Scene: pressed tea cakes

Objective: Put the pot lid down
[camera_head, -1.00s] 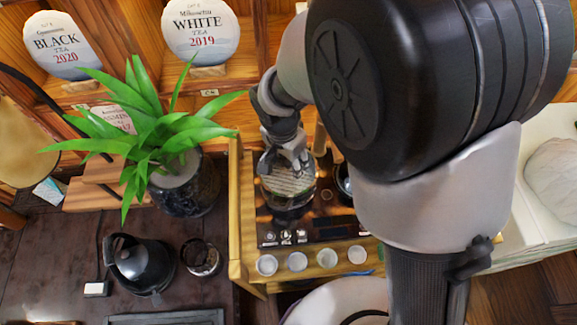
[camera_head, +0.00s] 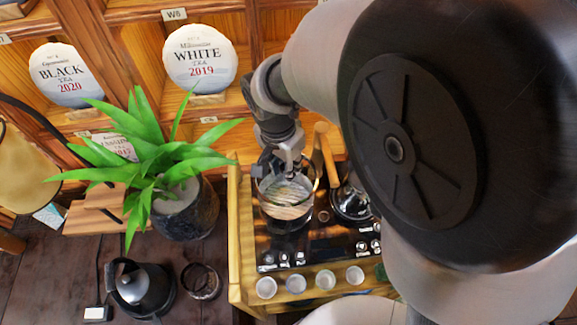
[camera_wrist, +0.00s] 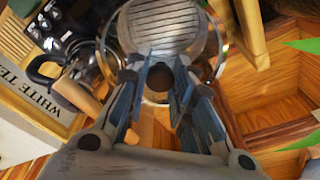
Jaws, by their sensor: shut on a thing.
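My gripper (camera_head: 287,172) is in the middle of the head view, over a clear round vessel (camera_head: 288,238) on the tea stand. In the wrist view my gripper (camera_wrist: 158,85) has its fingers around a small dark round knob, which I take to be that of the pot lid (camera_wrist: 158,77). A pale striped disc shows by the fingertips in both views. The lid's clear edge is hard to tell from the vessel's rim, so I cannot tell whether the lid touches the vessel.
A dark glossy pot (camera_head: 350,203) stands close to the right of the vessel. Several small white cups (camera_head: 296,282) line the stand's front. A potted plant (camera_head: 185,210) and a black kettle (camera_head: 141,287) are at the left. Wooden shelves with tea cakes (camera_head: 200,57) rise behind.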

